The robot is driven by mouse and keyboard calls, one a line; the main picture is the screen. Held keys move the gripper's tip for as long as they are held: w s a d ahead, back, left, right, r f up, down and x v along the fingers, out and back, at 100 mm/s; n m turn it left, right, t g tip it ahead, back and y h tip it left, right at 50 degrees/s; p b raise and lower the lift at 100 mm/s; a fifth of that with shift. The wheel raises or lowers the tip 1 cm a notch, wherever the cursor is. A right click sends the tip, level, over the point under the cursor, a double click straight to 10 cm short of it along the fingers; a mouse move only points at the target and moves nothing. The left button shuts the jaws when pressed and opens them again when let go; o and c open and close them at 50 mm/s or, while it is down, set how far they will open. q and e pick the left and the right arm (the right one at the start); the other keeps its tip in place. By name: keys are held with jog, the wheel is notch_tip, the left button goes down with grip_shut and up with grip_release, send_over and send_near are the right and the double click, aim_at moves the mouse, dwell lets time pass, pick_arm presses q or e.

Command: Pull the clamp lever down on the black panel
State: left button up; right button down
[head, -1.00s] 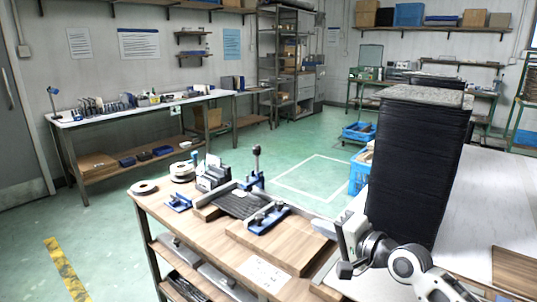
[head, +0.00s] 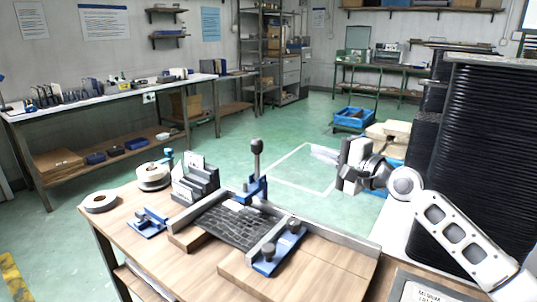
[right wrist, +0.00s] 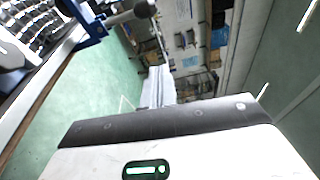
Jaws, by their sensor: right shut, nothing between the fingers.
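The black panel (head: 238,226) lies flat between grey rails on the wooden bench in the head view. The clamp lever (head: 257,166) stands upright with its dark knob on top, on a blue clamp base (head: 256,189) at the panel's far edge. In the right wrist view the lever's knob (right wrist: 143,9) and the blue clamp part (right wrist: 90,24) show at the top left. My right gripper (head: 318,154) is shut and empty, to the right of the lever and apart from it, at about knob height in the picture. Its fingers (right wrist: 158,88) also show in the right wrist view. My left gripper is out of view.
A second blue clamp (head: 279,246) sits at the panel's right end. Tape rolls (head: 152,176), a small blue fixture (head: 149,221) and a grey holder (head: 195,181) stand at the left. A tall black stack (head: 490,165) rises at the right, behind my right arm.

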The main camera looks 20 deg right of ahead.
aim_at(257, 162)
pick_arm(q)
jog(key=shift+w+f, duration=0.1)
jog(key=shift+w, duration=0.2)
pick_arm(e)
jog(key=shift+w+f, duration=0.3)
jog(key=shift+f, duration=0.15)
pick_arm(q)
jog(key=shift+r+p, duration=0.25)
jog(key=shift+p, duration=0.65)
pick_arm(e)
jog(key=w+a, duration=0.8)
jog(key=shift+w, duration=0.2)
jog(key=shift+a, duration=0.15)
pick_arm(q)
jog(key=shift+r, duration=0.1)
pick_arm(e)
jog(key=shift+s+a+n, duration=0.2)
jog(key=shift+n, duration=0.2)
